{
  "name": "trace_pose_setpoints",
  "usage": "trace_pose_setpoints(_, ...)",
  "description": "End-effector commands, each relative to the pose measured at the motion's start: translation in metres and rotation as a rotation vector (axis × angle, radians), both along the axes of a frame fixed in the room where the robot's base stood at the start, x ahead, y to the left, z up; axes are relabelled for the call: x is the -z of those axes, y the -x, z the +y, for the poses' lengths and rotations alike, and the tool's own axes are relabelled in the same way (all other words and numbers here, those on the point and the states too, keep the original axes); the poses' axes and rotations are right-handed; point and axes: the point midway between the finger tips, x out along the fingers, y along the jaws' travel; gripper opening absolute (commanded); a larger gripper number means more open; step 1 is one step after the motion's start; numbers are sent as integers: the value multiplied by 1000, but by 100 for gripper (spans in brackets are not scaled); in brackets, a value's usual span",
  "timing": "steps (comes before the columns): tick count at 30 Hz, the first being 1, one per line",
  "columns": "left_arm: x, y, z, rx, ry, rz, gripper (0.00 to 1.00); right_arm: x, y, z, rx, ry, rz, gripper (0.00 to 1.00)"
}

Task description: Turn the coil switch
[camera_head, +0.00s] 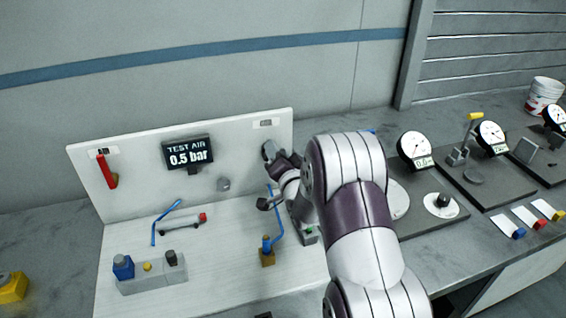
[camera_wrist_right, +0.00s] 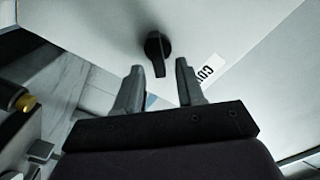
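The coil switch is a black knob (camera_wrist_right: 157,50) on a white panel in the right wrist view. A white label (camera_wrist_right: 207,68), with letters starting "CO", is beside it. My right gripper (camera_wrist_right: 156,88) is open, with its two fingers apart and nothing between the tips. The knob is just beyond the fingertips, roughly centred in the gap. In the head view my right gripper (camera_head: 278,156) is at the right end of the upright panel (camera_head: 130,180), below a small label (camera_head: 266,124); I cannot make out the knob there. My left gripper is not in view.
The panel carries a display (camera_head: 188,154) reading "TEST AIR 0.5 bar" and a red handle (camera_head: 107,170). A grey block (camera_head: 155,284) with knobs and a blue bent tube (camera_head: 277,220) are on the white base. Gauges (camera_head: 414,146) stand at the right.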

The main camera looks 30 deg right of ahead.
Motion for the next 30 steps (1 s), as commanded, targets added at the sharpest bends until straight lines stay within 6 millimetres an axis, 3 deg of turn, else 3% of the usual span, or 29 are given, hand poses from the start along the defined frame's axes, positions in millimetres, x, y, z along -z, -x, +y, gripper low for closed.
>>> trace_pose_setpoints(12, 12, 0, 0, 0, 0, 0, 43, 0, 94, 22, 2, 1, -2, 38)
trace_pose_setpoints(15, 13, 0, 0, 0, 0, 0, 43, 0, 108, 25, 1, 0, -1, 38)
trace_pose_setpoints(30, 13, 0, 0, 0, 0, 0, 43, -1, 116, 28, 1, 0, -2, 38)
